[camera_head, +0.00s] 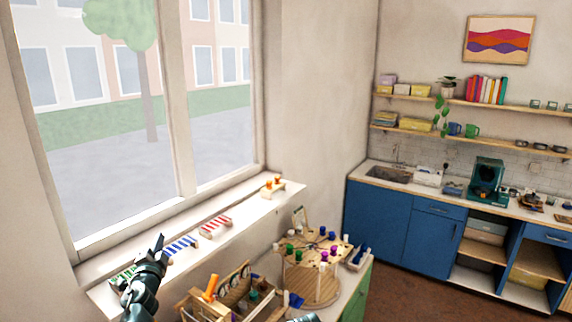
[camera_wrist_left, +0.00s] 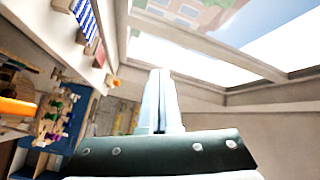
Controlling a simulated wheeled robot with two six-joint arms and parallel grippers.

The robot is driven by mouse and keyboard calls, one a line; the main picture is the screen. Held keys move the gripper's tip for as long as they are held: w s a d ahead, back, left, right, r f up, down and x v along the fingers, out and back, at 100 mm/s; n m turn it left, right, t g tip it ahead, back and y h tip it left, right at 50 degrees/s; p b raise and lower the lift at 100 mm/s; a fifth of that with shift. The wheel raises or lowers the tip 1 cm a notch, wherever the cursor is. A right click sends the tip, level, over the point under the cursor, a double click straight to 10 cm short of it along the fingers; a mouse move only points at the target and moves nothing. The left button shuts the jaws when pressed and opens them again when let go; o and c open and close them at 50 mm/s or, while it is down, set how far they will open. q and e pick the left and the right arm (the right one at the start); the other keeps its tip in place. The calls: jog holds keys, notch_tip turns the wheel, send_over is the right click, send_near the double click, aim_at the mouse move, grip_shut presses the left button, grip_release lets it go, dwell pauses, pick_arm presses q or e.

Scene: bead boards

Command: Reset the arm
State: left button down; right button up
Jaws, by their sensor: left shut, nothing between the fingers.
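My left gripper (camera_head: 159,246) is raised in front of the window sill at the lower left of the head view, its fingers pointing up. In the left wrist view the fingers (camera_wrist_left: 160,78) are together with nothing between them, and they point towards the window and wall. A dark part at the bottom edge of the head view may belong to my right arm, but its gripper does not show.
The window sill (camera_head: 246,208) holds striped blue (camera_head: 182,245) and red (camera_head: 215,226) bead boards close to my left gripper. A wooden caddy (camera_head: 205,308) and a round pegged board (camera_head: 312,285) stand below. Blue cabinets (camera_head: 380,215) line the back right.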

pick_arm(q)
jog(key=s+d+f+n+g+y, duration=0.1)
jog(key=s+d+f+n+g, duration=0.1)
jog(key=s+f+n+g, duration=0.45)
jog(key=s+d+f+n+g+y, duration=0.1)
jog(key=s+d+f+n+g, duration=0.2)
jog(key=f, duration=0.6)
jog(key=s+d+f+n+g+h, duration=0.1)
jog(key=s+d+f+g+h, duration=0.25)
jog(key=s+d, duration=0.4)
jog(key=s+d+f+g+h, duration=0.2)
jog(key=s+d+f+g, duration=0.3)
jog(key=d, duration=0.3)
jog(key=s+d+f+m+b, duration=0.1)
jog(key=s+d+f+b, duration=0.2)
jog(key=f+b, duration=0.7)
jog(key=s+d+f+m+y+b, duration=0.1)
jog(key=s+d+f+m+b, duration=0.1)
jog(key=d+f+b, duration=0.5)
notch_tip(320, 180, down, 3)
jog(key=s+b, duration=0.1)
jog(key=b, duration=0.2)
jog(key=shift+s+d+r+b, duration=0.15)
jog(key=shift+s+d+b, duration=0.1)
jog(key=shift+d+b, duration=0.1)
jog(key=shift+w+a+m, duration=0.1)
jog(key=shift+m, duration=0.15)
